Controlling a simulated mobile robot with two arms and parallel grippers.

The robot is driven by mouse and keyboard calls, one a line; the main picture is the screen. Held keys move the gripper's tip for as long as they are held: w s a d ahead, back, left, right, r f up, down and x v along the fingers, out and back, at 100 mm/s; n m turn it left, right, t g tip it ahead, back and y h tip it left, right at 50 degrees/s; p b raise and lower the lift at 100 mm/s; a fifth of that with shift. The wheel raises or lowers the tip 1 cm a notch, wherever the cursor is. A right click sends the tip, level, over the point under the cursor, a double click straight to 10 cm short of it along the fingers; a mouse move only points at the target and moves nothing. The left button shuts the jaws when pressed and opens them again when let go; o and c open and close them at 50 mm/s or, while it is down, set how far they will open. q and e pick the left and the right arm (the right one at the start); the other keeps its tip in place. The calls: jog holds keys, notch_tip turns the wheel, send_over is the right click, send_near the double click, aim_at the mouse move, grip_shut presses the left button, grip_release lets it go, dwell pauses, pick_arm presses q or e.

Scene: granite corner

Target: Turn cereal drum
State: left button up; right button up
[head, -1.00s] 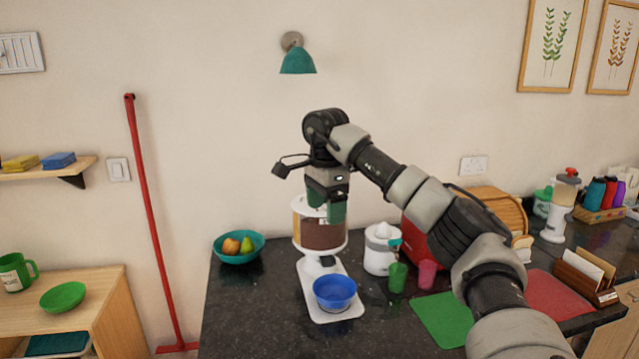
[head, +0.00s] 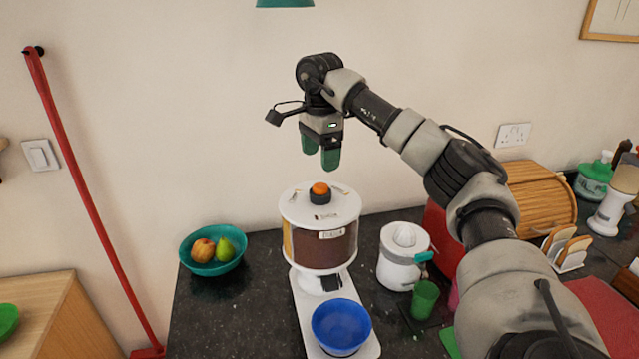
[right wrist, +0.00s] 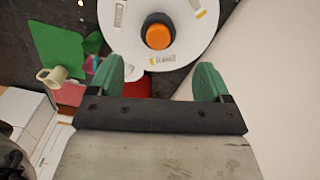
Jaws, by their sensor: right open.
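The cereal drum (head: 325,243) stands upright on its white stand near the back of the counter, with brown cereal behind its clear wall. An orange knob (head: 320,190) tops its white lid. The lid (right wrist: 185,40) and the orange knob also show in the right wrist view. A blue bowl (head: 341,327) sits on the stand's base, below the drum's outlet. My right gripper (head: 321,163) has green fingertips and points down above the lid, apart from it. In the right wrist view its fingers (right wrist: 162,85) are spread, with nothing between them. My left gripper is in neither view.
A teal bowl with fruit (head: 212,252) stands left of the drum. A white juicer (head: 404,258) and a green cup (head: 425,298) stand close on its right. A wooden bread box (head: 540,198) is further right. The wall is close behind.

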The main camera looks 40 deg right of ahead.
aim_at(321, 185)
notch_tip(321, 185, down, 8)
jog(key=shift+s+f+p, duration=0.1)
jog(key=shift+f+p, duration=0.1)
jog(key=shift+p, duration=0.8)
jog(key=shift+f, duration=0.35)
jog(key=shift+c, duration=0.3)
jog(key=c, duration=1.2)
jog(key=shift+a, duration=0.1)
